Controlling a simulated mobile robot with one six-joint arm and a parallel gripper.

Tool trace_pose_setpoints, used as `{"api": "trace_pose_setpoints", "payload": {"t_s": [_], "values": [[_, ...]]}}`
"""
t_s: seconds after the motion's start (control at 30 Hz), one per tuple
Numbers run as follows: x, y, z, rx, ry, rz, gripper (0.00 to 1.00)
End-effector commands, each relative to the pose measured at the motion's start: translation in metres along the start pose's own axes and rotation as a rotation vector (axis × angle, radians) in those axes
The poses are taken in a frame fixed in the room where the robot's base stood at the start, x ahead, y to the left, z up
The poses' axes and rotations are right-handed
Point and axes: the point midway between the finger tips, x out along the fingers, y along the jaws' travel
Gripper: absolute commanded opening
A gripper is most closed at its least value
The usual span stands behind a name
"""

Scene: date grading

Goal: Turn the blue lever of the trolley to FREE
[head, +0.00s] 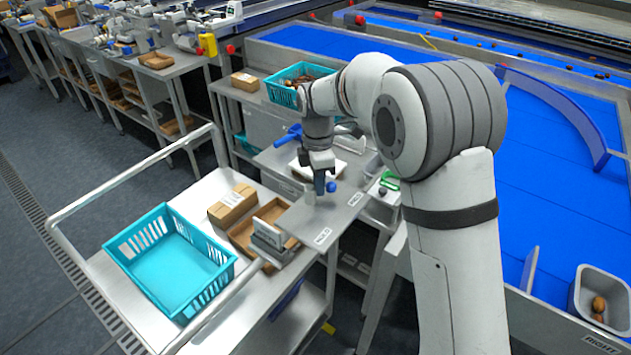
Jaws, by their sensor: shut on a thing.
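My gripper (319,188) points down over a grey plate (300,218) beside the trolley (120,275). It is shut on a blue lever, whose round blue knob (331,186) shows just right of the fingers. The rest of the lever is mostly hidden by the fingers. A pale stub stands on the plate just left of the fingers. One small white label (322,236) lies at the plate's near edge and another (355,198) at its right; their words are too small to read surely.
A teal crate (222,262), a cardboard box (232,204) and a brown tray stand on the trolley. Another blue handle (288,136) and a teal basket of dates (284,94) are behind the gripper. Blue conveyor belts (555,210) fill the right. Floor at left is clear.

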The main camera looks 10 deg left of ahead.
Motion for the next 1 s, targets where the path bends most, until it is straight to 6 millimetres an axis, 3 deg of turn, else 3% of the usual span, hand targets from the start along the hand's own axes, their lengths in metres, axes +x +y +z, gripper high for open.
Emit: {"api": "trace_pose_setpoints", "payload": {"t_s": [0.47,0.5,0.7,1.0], "values": [[-0.0035,0.0039,0.0034,-0.012,-0.006,0.016,0.00],[-0.0036,0.0040,0.0035,-0.011,-0.006,0.016,0.14],[-0.0024,0.0027,0.0023,-0.011,-0.004,0.011,0.30],[-0.0040,0.0019,0.0011,-0.011,-0.002,0.007,0.32]]}}
